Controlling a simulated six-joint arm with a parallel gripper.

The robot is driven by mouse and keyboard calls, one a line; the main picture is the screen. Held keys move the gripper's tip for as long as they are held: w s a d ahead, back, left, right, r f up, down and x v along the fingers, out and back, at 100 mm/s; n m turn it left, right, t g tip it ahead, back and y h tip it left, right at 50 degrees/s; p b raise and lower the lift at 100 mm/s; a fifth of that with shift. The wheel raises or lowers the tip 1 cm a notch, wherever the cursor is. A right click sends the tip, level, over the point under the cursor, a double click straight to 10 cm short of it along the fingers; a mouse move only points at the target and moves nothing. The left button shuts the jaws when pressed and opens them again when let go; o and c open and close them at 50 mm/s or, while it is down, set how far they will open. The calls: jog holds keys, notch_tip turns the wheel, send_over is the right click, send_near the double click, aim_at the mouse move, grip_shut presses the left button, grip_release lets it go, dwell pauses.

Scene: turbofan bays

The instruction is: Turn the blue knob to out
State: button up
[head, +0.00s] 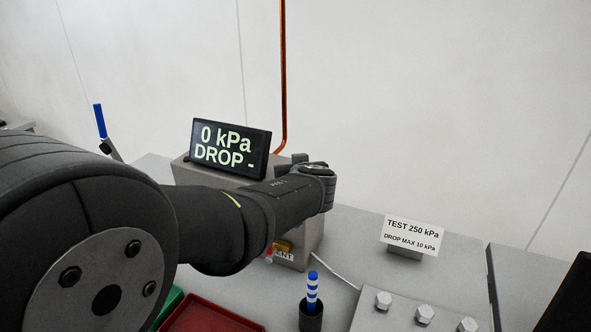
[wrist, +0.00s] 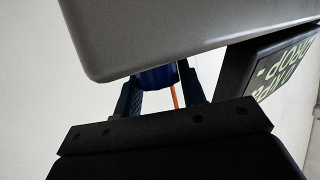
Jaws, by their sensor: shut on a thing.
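The blue knob (wrist: 155,78) shows in the wrist view between the fingers of my gripper (wrist: 160,86), partly hidden by the grey body above it. My gripper is shut on it, with one finger on each side. In the head view my arm hides the knob and the fingers. The display (head: 230,148) on the grey box reads "0 kPa" and "DROP -"; it also shows upside down at the right of the wrist view (wrist: 282,70). The knob's marks, including "out", cannot be read here.
A card (head: 412,235) reads "TEST 250 kPa, DROP MAX 10 kPa". A blue-handled lever (head: 100,122) stands at left. A blue-and-white striped stick (head: 312,288) stands in a black cup (head: 311,318). A red tray (head: 205,318) lies in front; a bolted plate (head: 410,315) is at right.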

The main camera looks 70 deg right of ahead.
jog(key=n+t+y, duration=0.4)
jog(key=n+y, duration=0.1)
jog(key=n, duration=0.1)
jog(key=shift+t, duration=0.4)
jog(key=n+y, duration=0.2)
jog(key=y, duration=0.1)
jog(key=n+t+y, duration=0.1)
jog(key=n+y, duration=0.2)
jog(key=shift+t, duration=0.3)
jog(key=shift+n, duration=0.3)
jog(key=o, duration=1)
jog(key=v, duration=1.7)
jog(key=shift+s+d+r, duration=0.15)
jog(key=shift+d, duration=0.05)
